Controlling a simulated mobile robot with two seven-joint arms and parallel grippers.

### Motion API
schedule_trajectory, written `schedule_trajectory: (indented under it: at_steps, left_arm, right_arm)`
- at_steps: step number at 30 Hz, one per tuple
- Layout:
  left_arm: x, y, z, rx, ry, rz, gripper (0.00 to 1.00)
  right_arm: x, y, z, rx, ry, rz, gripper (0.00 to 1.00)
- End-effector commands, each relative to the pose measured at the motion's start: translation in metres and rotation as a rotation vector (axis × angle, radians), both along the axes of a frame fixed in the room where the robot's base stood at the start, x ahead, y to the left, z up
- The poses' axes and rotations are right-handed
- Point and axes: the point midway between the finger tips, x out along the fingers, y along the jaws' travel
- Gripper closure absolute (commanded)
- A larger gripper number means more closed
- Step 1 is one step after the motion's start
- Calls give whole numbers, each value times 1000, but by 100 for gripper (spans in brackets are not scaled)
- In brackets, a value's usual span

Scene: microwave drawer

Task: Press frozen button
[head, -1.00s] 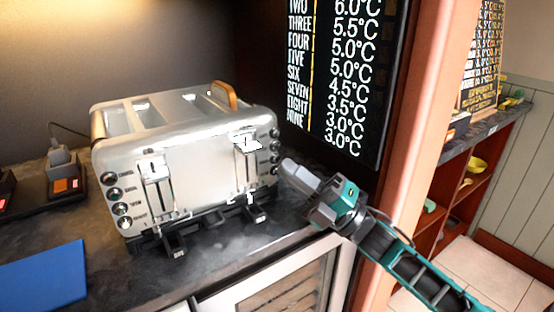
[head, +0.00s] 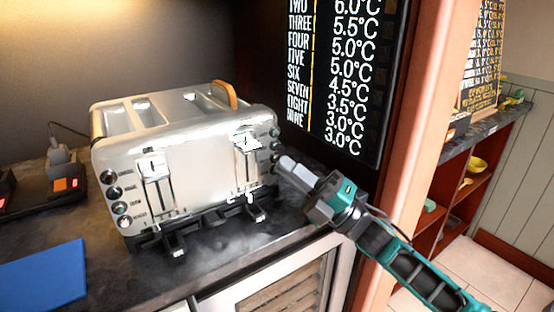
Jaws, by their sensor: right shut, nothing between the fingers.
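A silver toaster (head: 205,165) stands on the dark counter, with several slots on top and two levers on its front. A column of round buttons (head: 117,199) runs down the left side of its front, with small labels too blurred to read. A second column of buttons (head: 275,146) runs down the right side. My right gripper (head: 284,163) is shut and empty. Its fingertips are right beside the lower buttons of the right column and partly hide that area. I cannot tell whether they touch. My left gripper is not in view.
A blue board (head: 42,275) lies on the counter at the lower left. A black temperature board (head: 340,70) and an orange post (head: 415,120) rise behind my right arm.

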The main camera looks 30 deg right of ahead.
Motion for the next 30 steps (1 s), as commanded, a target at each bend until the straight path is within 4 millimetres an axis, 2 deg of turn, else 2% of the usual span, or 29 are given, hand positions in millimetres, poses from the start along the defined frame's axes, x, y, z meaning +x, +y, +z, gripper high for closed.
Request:
schedule_trajectory:
  at_steps: [30]
  left_arm:
    - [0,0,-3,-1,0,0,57]
  right_arm:
    - [9,1,-2,0,5,-2,100]
